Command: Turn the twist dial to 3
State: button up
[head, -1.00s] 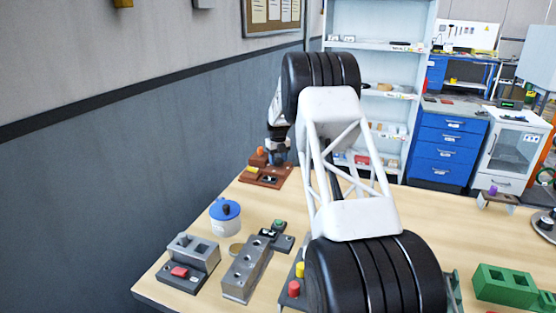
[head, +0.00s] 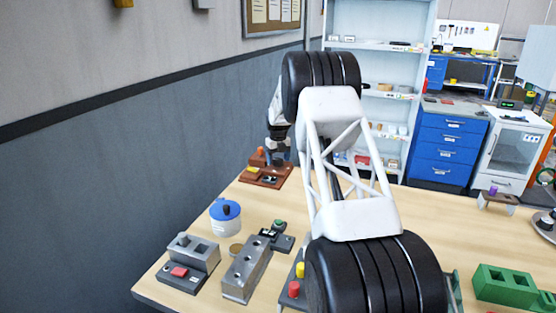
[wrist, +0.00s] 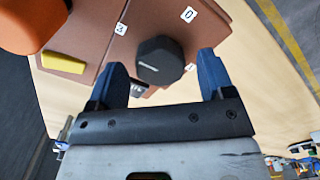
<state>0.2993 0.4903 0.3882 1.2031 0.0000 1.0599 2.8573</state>
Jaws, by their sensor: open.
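The twist dial is a dark, faceted knob (wrist: 160,60) on a brown panel (wrist: 85,12) in the wrist view. White labels sit around it: a "3" (wrist: 121,29) at upper left, a "0" (wrist: 188,15) at upper right and a partly hidden one at right. My gripper (wrist: 161,62) is open, with one blue finger on each side of the knob; I cannot tell whether either touches it. In the head view the brown unit (head: 250,179) stands at the table's far left end, with my gripper (head: 277,162) over it; the dial is hidden there.
On the same unit are an orange part (wrist: 32,22) and a yellow block (wrist: 63,63). Nearer on the table (head: 190,221) stand a blue-topped container (head: 225,217), a grey block with holes (head: 246,270) and a red-button unit (head: 190,262). Green blocks (head: 505,287) are at right.

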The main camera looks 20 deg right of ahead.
aim_at(278, 160)
jog(key=shift+r, duration=3.75)
jog(key=shift+s+a+r, duration=0.1)
jog(key=shift+s+r, duration=0.05)
jog(key=shift+r, duration=0.05)
jog(key=s+a+r+n, duration=0.6)
jog(key=s+a, duration=0.1)
jog(key=s, duration=0.4)
jog(key=s+a+r+n+t, duration=0.1)
jog(key=s+a+r+n, duration=0.55)
jog(key=s, duration=0.45)
jog(key=s+a+r+n, duration=0.5)
jog(key=s+a+n, duration=0.2)
jog(key=s, duration=0.4)
jog(key=s+a+f+n, duration=0.2)
jog(key=s+n, duration=0.3)
jog(key=s, duration=0.6)
jog(key=s+a+f+n+t, duration=0.1)
jog(key=s+a+f+n, duration=0.2)
jog(key=s, duration=0.9)
jog(key=s+a+f+n, duration=0.2)
jog(key=s+a+n, duration=0.2)
jog(key=s+n, duration=0.4)
jog(key=s, duration=0.3)
jog(key=shift+s+f+t, duration=0.25)
jog(key=shift+s+t, duration=0.05)
